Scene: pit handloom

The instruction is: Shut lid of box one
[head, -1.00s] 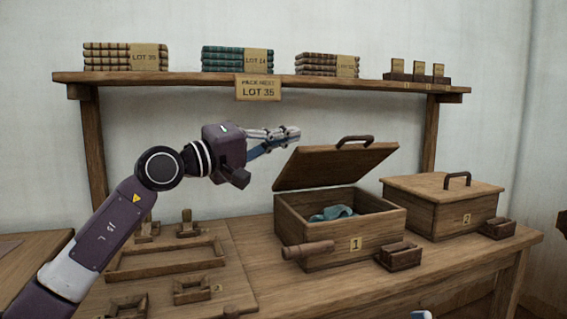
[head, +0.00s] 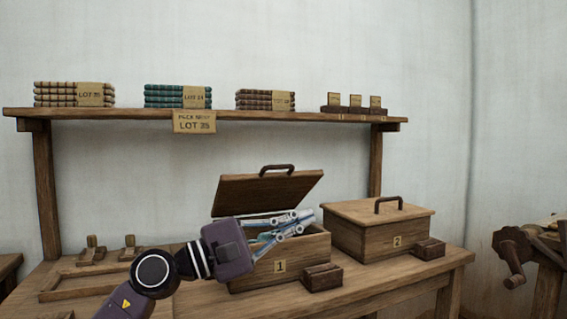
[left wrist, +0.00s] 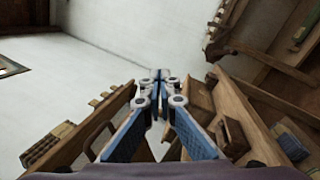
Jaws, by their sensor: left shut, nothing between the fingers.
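Box one (head: 279,267), wooden with a yellow label 1, stands on the bench. Its hinged lid (head: 268,190) is raised and tilted, with a dark handle (head: 277,169) on it. My left gripper (head: 303,219) is shut and empty. In the head view it lies across the opening, below the lid; I cannot tell whether it touches the lid or the box. The arm and gripper hide the box's left part and most of its inside. In the left wrist view the closed fingers (left wrist: 160,77) meet, with wooden parts on both sides. My right gripper is not in view.
Closed box two (head: 372,240) stands to the right. A small wooden block (head: 323,277) sits by box one's front, another (head: 428,248) by box two. Wooden frames (head: 70,287) lie at left.

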